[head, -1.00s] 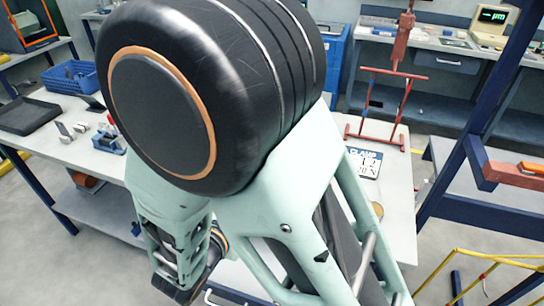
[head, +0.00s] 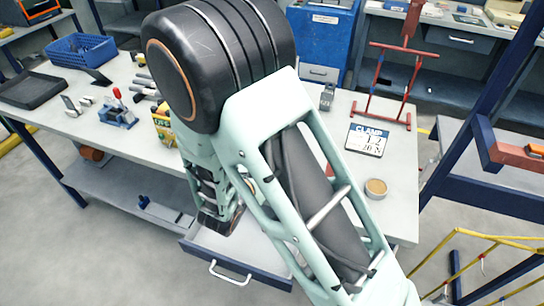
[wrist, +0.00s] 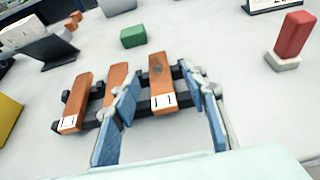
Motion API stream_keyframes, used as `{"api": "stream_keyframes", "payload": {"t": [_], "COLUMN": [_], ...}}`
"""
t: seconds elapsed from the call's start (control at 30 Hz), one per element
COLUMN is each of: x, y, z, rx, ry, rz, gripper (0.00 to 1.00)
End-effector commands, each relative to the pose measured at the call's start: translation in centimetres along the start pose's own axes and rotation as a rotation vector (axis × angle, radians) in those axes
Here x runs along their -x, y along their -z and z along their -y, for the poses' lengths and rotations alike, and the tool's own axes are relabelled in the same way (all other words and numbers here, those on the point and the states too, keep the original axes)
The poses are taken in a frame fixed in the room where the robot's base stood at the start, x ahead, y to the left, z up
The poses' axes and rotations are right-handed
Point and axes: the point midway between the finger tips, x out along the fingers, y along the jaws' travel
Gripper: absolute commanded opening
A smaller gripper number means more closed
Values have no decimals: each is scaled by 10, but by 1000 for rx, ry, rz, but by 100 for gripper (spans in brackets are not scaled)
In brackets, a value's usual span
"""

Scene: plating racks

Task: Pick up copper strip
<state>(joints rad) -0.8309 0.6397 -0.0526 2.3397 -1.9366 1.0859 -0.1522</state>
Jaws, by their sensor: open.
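In the wrist view, several copper strips lie side by side across a dark slotted rack (wrist: 143,107). One strip (wrist: 161,78) has a white label at its near end and a dark spot toward its far end. Another labelled strip (wrist: 77,98) lies at the left, with a further one (wrist: 113,80) between, partly hidden by a finger. My gripper (wrist: 165,88) is open, its blue-padded fingers on either side of the strip with the dark spot. Nothing is gripped, and I cannot tell whether a finger touches the rack. My arm hides the strips in the head view.
A green block (wrist: 133,37) and a red-and-white upright piece (wrist: 291,40) stand beyond the rack. The head view shows a pulled-out drawer (head: 235,262), a blue basket (head: 80,51), a red stand (head: 384,85), a sign card (head: 367,140) and a round tin (head: 376,188).

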Motion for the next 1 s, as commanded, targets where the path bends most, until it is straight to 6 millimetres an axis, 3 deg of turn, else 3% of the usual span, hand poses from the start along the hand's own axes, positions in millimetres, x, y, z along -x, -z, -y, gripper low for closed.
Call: {"api": "stream_keyframes", "payload": {"t": [0.2, 0.57, 1.0], "x": [-1, 0, 0], "y": [0, 0, -1], "z": [0, 0, 0], "rx": [0, 0, 0], "ry": [-1, -1, -1], "rz": [0, 0, 2], "gripper": [40, 0, 0]}}
